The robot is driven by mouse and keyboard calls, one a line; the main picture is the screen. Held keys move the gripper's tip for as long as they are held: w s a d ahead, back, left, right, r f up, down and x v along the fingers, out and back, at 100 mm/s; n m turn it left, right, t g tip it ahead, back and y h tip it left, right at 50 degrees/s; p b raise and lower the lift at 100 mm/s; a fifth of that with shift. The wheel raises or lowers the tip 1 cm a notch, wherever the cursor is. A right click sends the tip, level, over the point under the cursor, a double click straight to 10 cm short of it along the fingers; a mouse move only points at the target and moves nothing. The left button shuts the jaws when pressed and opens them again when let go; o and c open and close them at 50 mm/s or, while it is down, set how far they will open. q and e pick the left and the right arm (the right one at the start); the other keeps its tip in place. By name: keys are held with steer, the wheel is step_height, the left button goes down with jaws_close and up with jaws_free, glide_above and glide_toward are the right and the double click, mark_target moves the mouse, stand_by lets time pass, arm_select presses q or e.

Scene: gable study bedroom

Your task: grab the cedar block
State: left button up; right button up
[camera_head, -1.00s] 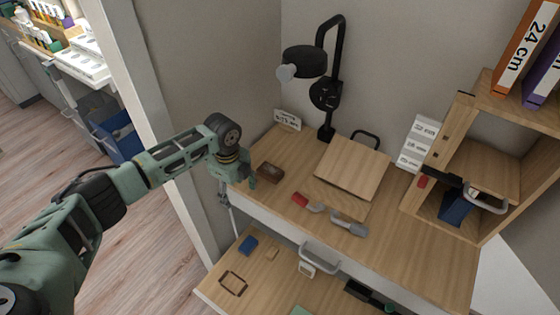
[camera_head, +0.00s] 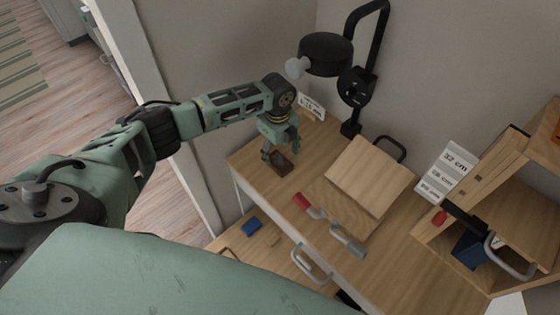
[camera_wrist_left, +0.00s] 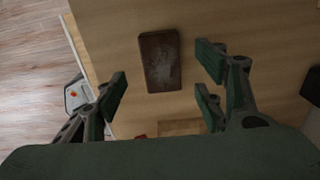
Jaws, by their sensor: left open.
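The cedar block appears to be the dark reddish-brown rectangular block (camera_head: 283,167) near the left end of the wooden desk top. In the left wrist view the block (camera_wrist_left: 160,61) lies flat, its worn-looking upper face fully visible. My left gripper (camera_head: 280,147) is over the block, pointing down at it, and hides part of it in the head view. In the left wrist view the open gripper (camera_wrist_left: 160,88) has its fingers on either side of the block, with clear gaps. The block is not held. My right gripper is not in view.
A black lamp (camera_head: 326,54) stands behind. A sloped wooden board (camera_head: 370,175) and red-and-grey tools (camera_head: 330,222) lie to the right. A wooden shelf unit (camera_head: 505,190) stands at far right. A lower surface with a blue item (camera_head: 251,226) shows below the desk front.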

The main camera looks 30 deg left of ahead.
mark_target(280, 161)
arm_select(q)
step_height(280, 161, down, 3)
steer(key=shift+d+r, duration=0.1)
steer(key=shift+d, duration=0.05)
steer(key=shift+f+p, duration=0.3)
steer(key=shift+f, duration=0.35)
steer(key=c, duration=0.8)
steer(key=shift+w, duration=0.1)
steer(key=c, duration=0.5)
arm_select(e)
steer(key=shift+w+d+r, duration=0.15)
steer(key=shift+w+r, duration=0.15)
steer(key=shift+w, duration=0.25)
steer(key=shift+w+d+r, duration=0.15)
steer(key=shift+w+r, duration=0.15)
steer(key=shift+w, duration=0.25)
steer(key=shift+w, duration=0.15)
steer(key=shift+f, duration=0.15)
